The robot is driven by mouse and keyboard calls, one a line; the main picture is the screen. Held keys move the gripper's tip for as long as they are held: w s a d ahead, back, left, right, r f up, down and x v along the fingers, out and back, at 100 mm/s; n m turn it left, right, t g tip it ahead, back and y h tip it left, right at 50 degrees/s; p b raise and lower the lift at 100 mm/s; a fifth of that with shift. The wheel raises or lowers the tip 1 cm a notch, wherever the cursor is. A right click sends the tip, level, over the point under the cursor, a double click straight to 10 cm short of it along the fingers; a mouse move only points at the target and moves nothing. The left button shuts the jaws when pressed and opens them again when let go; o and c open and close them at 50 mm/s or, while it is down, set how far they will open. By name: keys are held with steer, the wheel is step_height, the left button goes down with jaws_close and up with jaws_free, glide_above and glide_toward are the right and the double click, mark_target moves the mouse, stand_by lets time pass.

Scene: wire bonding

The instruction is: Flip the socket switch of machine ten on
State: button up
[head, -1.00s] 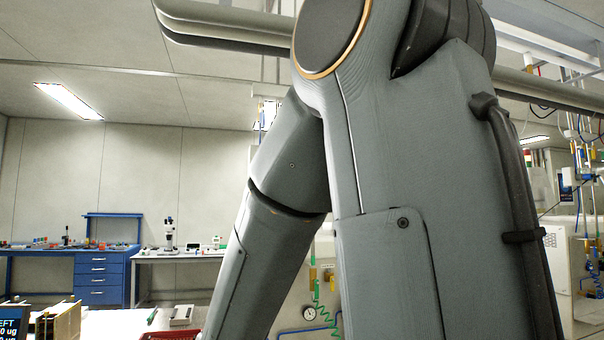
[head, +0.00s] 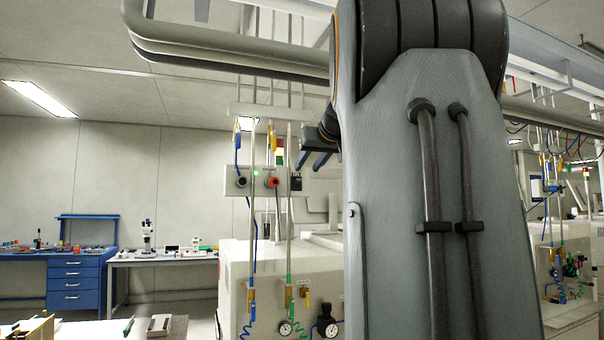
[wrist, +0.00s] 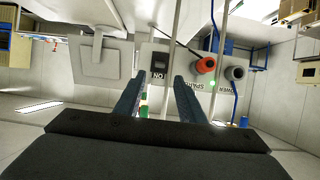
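A pale socket panel (head: 258,182) hangs above a machine in the head view. My gripper (wrist: 159,78) is open and empty, apart from the panel. Its blue fingers (head: 312,160) show just above and right of the switch. I cannot read the switch position or machine number.
Vertical pipes (head: 289,215) and hanging cables run past the panel. The pale machine (head: 240,275) with gauges stands below. Overhead pipes (head: 230,45) cross above. A blue bench (head: 75,280) and a white bench (head: 165,258) stand far left. My arm hides the right middle.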

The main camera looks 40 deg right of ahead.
mark_target(298, 181)
steer(key=p+x, duration=0.3)
steer(key=x, duration=0.4)
steer(key=shift+w+d, duration=0.15)
steer(key=shift+w, duration=0.15)
jaws_close()
